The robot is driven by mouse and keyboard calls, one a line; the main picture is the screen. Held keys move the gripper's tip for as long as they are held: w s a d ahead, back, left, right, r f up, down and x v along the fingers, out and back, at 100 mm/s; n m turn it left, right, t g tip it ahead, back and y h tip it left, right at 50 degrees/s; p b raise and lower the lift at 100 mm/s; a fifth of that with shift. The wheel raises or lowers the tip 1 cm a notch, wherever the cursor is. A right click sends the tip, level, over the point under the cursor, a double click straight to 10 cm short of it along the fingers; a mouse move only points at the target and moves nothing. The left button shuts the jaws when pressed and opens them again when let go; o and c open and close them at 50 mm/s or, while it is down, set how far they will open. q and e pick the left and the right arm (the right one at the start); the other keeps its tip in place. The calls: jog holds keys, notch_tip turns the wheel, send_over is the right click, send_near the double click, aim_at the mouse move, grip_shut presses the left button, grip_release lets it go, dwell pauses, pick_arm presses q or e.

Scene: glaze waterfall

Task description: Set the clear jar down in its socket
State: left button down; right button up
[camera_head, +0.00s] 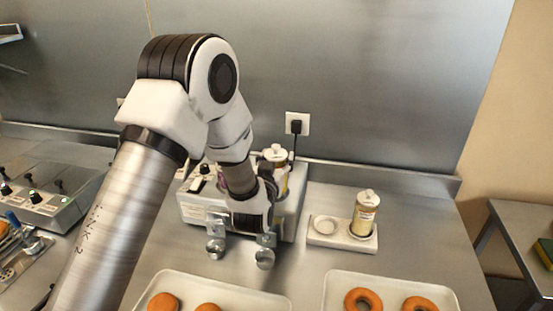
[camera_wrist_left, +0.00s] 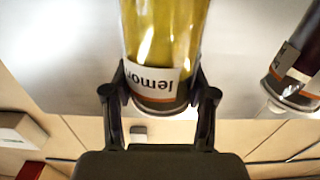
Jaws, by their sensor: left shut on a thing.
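My left gripper (camera_wrist_left: 160,82) is shut on a jar of yellow liquid (camera_wrist_left: 165,35) with an orange-and-white "lemon" label, seen upside down in the left wrist view. In the head view a pale-lidded jar (camera_head: 275,154), probably the same one, shows past my wrist at the glaze machine (camera_head: 195,208); my arm hides the fingers and most of the jar. Whether its base touches a socket cannot be told. Another capped, pale yellow-labelled jar (camera_head: 366,211) stands upright in the right place of a white two-place holder (camera_head: 345,242). The holder's left ring (camera_head: 325,225) is empty. My right gripper is out of view.
A dark purple jar (camera_wrist_left: 303,60) stands beside the held jar in the left wrist view. Two silver round-ended fittings (camera_head: 215,247) project from the machine's front. Trays of doughnuts (camera_head: 335,289) lie nearer. A plugged cable (camera_head: 296,128) hangs behind. Counter right of the holder is clear.

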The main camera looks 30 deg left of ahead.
pick_arm(q)
jog(key=shift+f, duration=0.2)
jog(key=shift+c, duration=1.3)
grip_release()
jog(key=shift+s, duration=0.1)
jog(key=v, duration=1.2)
jog(key=shift+d+f, duration=0.1)
jog(key=shift+f, duration=0.05)
